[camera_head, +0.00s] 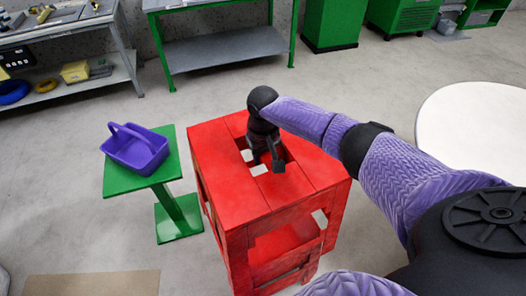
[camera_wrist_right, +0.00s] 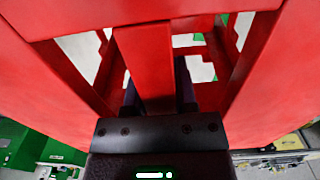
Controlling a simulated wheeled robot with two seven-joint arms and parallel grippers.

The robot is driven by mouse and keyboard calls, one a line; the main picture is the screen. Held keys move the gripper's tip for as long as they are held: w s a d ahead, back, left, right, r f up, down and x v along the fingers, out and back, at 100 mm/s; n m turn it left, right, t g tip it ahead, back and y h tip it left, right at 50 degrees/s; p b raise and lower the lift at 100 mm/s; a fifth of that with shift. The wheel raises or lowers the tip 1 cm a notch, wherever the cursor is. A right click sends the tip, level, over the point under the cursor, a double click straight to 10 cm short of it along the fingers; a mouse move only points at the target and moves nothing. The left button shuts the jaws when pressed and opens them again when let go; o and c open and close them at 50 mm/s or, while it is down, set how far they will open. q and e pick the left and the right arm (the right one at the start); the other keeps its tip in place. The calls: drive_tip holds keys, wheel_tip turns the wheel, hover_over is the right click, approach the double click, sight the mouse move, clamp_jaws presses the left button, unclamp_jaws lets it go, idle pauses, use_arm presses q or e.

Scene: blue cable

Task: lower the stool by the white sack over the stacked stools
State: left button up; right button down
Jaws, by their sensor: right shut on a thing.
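A red stool (camera_head: 230,170) with a slotted top stands in the middle of the head view. A red surface and rails (camera_head: 285,245) show below its top; I cannot tell where one stool ends and another begins, or whether there is a gap. My right gripper (camera_head: 268,160) points down into the slot in the top. In the right wrist view, its two dark fingers (camera_wrist_right: 157,95) lie either side of the red middle slat (camera_wrist_right: 147,60) and are shut on it. I make out no white sack. My left gripper is out of view.
A small green stand (camera_head: 178,205) with a purple basket (camera_head: 137,150) stands close to the left of the red stool. A white round surface (camera_head: 480,125) lies at the right. Workbenches (camera_head: 225,48) and green cabinets (camera_head: 332,22) line the back. Grey floor is open between.

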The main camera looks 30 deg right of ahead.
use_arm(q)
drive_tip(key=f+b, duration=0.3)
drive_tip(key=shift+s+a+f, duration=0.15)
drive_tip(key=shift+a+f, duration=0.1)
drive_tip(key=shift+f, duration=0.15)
use_arm(e)
wheel_tip(320, 180, down, 6)
drive_tip(key=shift+r, duration=0.15)
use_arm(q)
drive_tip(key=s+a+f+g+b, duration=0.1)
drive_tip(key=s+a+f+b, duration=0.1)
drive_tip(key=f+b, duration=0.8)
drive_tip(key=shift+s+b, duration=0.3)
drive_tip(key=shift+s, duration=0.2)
use_arm(e)
wheel_tip(320, 180, down, 14)
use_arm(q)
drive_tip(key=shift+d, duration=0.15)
